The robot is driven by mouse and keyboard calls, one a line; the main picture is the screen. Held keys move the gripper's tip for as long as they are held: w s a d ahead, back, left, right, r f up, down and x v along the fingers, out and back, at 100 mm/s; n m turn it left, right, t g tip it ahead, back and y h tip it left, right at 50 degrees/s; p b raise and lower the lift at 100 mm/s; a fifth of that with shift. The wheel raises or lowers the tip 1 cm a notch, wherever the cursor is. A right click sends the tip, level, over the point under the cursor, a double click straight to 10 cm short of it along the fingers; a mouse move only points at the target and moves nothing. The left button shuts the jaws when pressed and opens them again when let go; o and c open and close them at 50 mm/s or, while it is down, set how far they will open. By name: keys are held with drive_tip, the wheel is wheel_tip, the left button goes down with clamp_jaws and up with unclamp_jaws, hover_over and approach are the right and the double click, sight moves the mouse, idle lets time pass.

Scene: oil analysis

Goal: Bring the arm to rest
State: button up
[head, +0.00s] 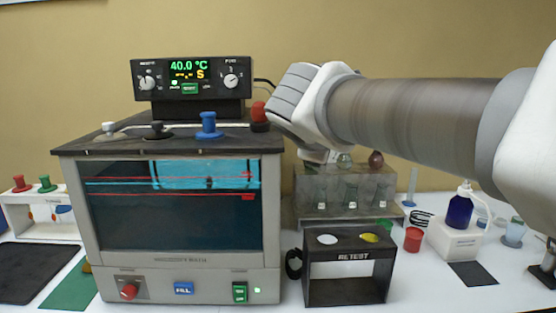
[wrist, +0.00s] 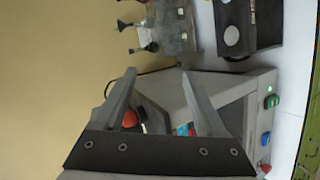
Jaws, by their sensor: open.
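My arm (head: 410,115) reaches in from the right in the head view, above the bench. Its wrist end (head: 300,95) is beside the upper right corner of the viscosity bath (head: 68,225); the fingers cannot be made out there. In the wrist view my gripper (wrist: 158,76) is open, its two grey fingers apart with nothing held between them. Beyond the fingers lie the bath's top and a red stopper (wrist: 130,118), which appears behind the left finger. The red stopper also shows in the head view (head: 259,110), close to my wrist.
The controller (head: 190,75) reads 40.0 °C. Blue (head: 208,124), black and white stoppers stand on the bath. A rack of glassware (head: 312,188) stands behind the black RETEST rack (head: 340,256). A red cup (head: 413,239) and blue bottle (head: 460,211) are at right.

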drive_tip(key=s+d+f+m+g+y+p, duration=0.1)
drive_tip(key=s+d+f+m+g, duration=0.2)
drive_tip(key=s+f+m, duration=0.3)
drive_tip(key=s+d+f+m+g+y+p, duration=0.2)
drive_tip(key=s+f+m, duration=0.5)
drive_tip(key=s, duration=1)
drive_tip(key=shift+d+f+g, duration=0.5)
drive_tip(key=shift+f+g, duration=0.3)
drive_tip(key=shift+f, duration=0.95)
